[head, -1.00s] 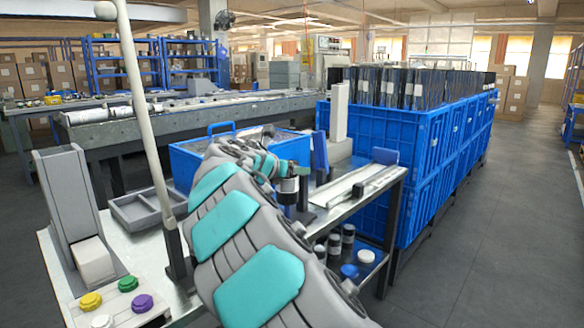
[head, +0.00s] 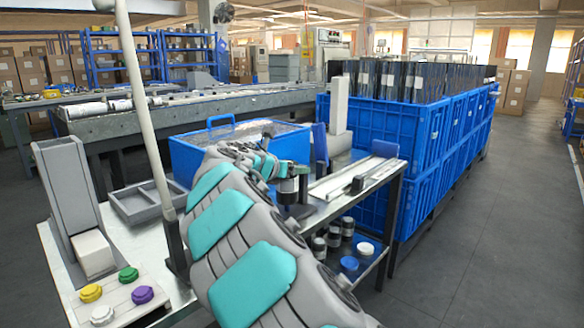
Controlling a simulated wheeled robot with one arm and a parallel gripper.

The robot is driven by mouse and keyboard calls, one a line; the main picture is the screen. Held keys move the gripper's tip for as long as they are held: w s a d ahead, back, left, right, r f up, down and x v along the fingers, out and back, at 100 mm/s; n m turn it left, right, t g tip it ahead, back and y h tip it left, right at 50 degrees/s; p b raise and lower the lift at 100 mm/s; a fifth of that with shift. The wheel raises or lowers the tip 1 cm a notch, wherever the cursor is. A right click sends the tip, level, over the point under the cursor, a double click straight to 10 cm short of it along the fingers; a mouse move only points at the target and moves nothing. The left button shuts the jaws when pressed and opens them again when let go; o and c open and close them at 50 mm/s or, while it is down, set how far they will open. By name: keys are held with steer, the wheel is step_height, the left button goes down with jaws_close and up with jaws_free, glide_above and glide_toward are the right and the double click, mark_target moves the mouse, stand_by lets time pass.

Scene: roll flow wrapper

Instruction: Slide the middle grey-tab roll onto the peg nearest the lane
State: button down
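My arm reaches from the lower middle toward the metal table, and its dark end with my gripper (head: 296,208) is over the table beside the blue bin. The fingers are small and dark, so I cannot tell whether they are open or hold anything. Several dark rolls with pale tabs (head: 388,81) stand upright in the blue crates at the right. Small dark cylinders with grey tops (head: 334,236) stand on the shelf under the table. I cannot tell which roll is the middle grey-tab one. No peg can be made out; my arm hides part of the table.
A blue bin (head: 190,160) and a grey tray (head: 146,203) are on the table. A pale rail (head: 345,180) lies along its right side. A thin pale pole (head: 143,110) rises in front. Coloured buttons (head: 128,274) are at lower left. Open floor (head: 470,250) lies right of the blue crates (head: 385,128).

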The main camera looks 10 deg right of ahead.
stand_by(0.3)
jaws_free()
steer(key=v, duration=0.7)
steer(key=shift+s+a, duration=0.25)
steer(key=shift+s, duration=0.05)
steer(key=shift+d+b, duration=0.1)
steer(key=shift+b, duration=0.2)
